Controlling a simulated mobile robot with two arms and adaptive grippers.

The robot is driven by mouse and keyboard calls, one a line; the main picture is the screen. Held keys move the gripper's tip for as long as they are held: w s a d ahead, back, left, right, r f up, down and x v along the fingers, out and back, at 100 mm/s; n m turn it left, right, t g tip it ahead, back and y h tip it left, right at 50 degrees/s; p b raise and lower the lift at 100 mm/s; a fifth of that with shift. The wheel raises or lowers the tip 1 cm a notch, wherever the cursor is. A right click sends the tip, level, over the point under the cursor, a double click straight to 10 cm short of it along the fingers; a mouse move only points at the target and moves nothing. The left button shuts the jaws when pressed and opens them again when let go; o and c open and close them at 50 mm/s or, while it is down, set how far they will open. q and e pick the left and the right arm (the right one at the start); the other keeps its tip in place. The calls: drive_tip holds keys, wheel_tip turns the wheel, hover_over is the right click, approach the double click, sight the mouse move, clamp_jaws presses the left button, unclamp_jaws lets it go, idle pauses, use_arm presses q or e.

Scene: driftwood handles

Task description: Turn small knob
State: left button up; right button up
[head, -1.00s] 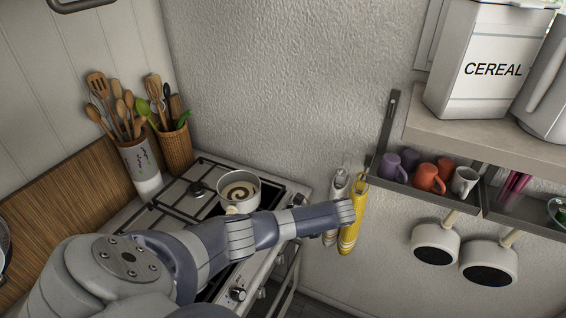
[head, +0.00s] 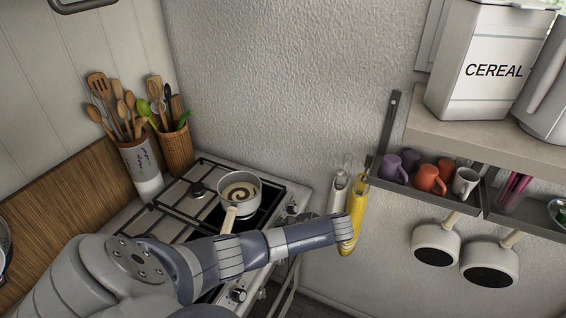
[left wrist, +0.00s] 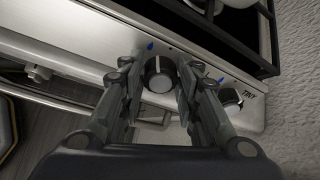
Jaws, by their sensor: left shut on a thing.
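A round stove knob (left wrist: 160,78) with a dark rim and pale face sits on the metal front panel in the left wrist view. My left gripper (left wrist: 161,70) has one finger on each side of this knob and is shut on it. In the head view my left arm reaches across the front of the stove, and it hides the gripped knob and most of the gripper. A second knob (left wrist: 231,98) is to the right on the same panel, free of the fingers. My right gripper is not in view.
A pot (head: 240,188) of brown-and-cream liquid stands on the stove grate (head: 188,195), its handle towards my arm. A shelf (head: 480,122) with mugs and hanging pans is at right.

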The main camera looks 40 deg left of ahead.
use_arm(q)
drive_tip(key=shift+s+d+f+n+t+y+b, duration=0.15)
drive_tip(key=shift+n+y+b, duration=0.2)
drive_tip(key=shift+n, duration=1.3)
drive_tip(key=shift+w+n+t+y+b, duration=0.15)
drive_tip(key=shift+n+y, duration=0.25)
drive_tip(key=shift+n, duration=1.2)
drive_tip(key=shift+s+d+f+n+t+y+b, duration=0.1)
drive_tip(key=shift+n+t+y+b, duration=0.2)
drive_tip(key=shift+n, duration=1.35)
drive_tip(key=o, duration=1.1)
drive_tip(key=shift+r, duration=0.1)
